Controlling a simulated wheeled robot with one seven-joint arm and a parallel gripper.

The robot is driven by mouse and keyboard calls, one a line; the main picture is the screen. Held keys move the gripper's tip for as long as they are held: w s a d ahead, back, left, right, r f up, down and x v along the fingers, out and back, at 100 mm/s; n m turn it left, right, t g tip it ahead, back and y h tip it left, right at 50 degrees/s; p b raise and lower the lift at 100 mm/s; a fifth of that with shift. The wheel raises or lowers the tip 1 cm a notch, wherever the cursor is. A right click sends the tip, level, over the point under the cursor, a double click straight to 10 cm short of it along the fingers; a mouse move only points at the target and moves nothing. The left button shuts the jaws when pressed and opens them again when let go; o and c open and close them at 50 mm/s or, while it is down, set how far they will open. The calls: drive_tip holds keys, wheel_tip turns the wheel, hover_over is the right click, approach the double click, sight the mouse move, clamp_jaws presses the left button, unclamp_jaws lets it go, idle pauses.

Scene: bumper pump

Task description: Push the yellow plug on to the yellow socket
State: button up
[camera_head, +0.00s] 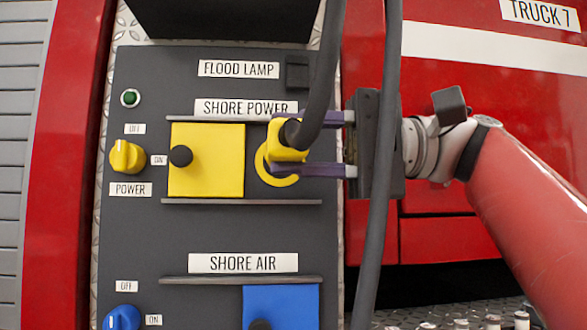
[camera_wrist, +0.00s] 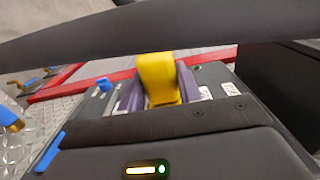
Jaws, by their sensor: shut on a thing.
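The yellow plug (camera_head: 284,152) is between the purple fingers of my gripper (camera_head: 290,142), with a thick dark cable running up from it. The yellow socket (camera_head: 280,181) shows as a yellow ring behind and just below the plug, under the SHORE POWER label. The plug overlaps the ring's upper right part, and I cannot tell whether they touch. In the wrist view the plug (camera_wrist: 160,78) stands between both fingers of my gripper (camera_wrist: 160,88). The socket is hidden there.
A yellow square cover (camera_head: 207,177) with a black knob sits left of the socket between two rails. A yellow power knob (camera_head: 126,156) is further left. A blue cover (camera_head: 292,305) is below. A hanging dark cable (camera_head: 384,170) passes in front of my gripper's body.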

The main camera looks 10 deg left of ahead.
drive_tip(key=shift+w+a+p, duration=0.25)
drive_tip(key=shift+w+p, duration=0.2)
drive_tip(key=shift+w, duration=0.5)
drive_tip(key=shift+w+a+p, duration=0.2)
drive_tip(key=shift+w+p, duration=0.2)
drive_tip(key=shift+w, duration=0.55)
drive_tip(key=shift+w+a+p, duration=0.25)
drive_tip(key=shift+w+p, duration=0.2)
drive_tip(key=shift+w, duration=0.5)
drive_tip(key=shift+w+a, duration=0.15)
drive_tip(key=shift+w, duration=0.55)
drive_tip(key=o, duration=1)
